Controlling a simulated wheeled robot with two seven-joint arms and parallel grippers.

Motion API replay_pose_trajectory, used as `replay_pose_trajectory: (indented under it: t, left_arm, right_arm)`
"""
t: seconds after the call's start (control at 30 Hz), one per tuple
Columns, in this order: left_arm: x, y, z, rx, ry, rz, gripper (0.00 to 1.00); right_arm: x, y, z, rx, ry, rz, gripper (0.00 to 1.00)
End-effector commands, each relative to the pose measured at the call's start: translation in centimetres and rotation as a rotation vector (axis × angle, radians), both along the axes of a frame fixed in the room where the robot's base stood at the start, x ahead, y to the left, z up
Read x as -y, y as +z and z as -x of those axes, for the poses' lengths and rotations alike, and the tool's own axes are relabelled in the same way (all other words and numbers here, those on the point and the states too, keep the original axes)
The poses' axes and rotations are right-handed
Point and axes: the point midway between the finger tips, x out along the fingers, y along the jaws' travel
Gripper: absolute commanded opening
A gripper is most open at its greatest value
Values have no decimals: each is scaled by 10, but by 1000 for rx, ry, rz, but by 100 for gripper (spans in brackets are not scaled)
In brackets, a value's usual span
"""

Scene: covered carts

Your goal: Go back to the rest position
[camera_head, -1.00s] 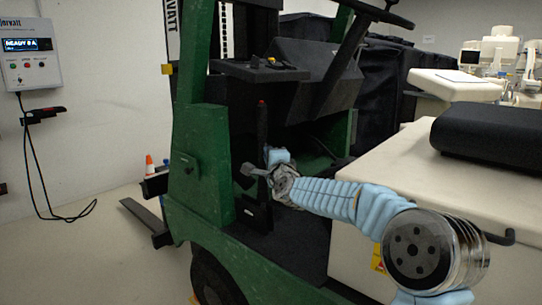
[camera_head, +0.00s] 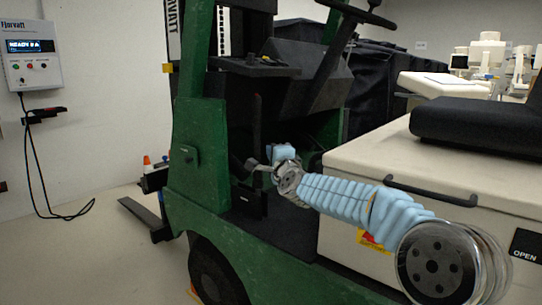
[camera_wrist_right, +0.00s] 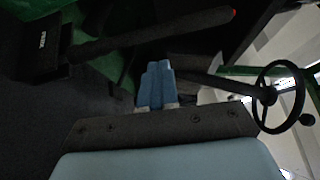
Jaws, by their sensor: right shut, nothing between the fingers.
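My right arm reaches from the lower right into the open cab of the green forklift (camera_head: 190,150). My right gripper (camera_head: 284,152) is over the cab floor, below the dash. In the right wrist view its blue fingertips (camera_wrist_right: 155,85) are together with nothing between them. A dark upright lever (camera_head: 257,122) stands near the gripper. It also shows in the right wrist view (camera_wrist_right: 150,35), with a red tip, apart from the fingers. My left gripper is not in view.
The steering wheel (camera_head: 357,12) is above the gripper. The cream battery cover (camera_head: 350,155) with a dark handle and the black seat (camera_head: 480,125) are to the right, close to my arm. A charger box (camera_head: 30,55) hangs on the left wall. The floor at left is mostly clear.

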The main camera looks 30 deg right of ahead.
Motion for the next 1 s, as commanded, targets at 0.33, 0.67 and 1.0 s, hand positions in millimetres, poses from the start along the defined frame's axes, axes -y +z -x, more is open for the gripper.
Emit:
replay_pose_trajectory:
  t: [0.33,0.67,1.0]
  left_arm:
    - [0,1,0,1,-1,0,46]
    - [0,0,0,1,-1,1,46]
    - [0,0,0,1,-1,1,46]
  right_arm:
    - [0,0,0,-1,-1,0,0]
    - [-41,-136,-19,-254,94,159,0]
    - [-136,-406,52,-735,453,506,0]
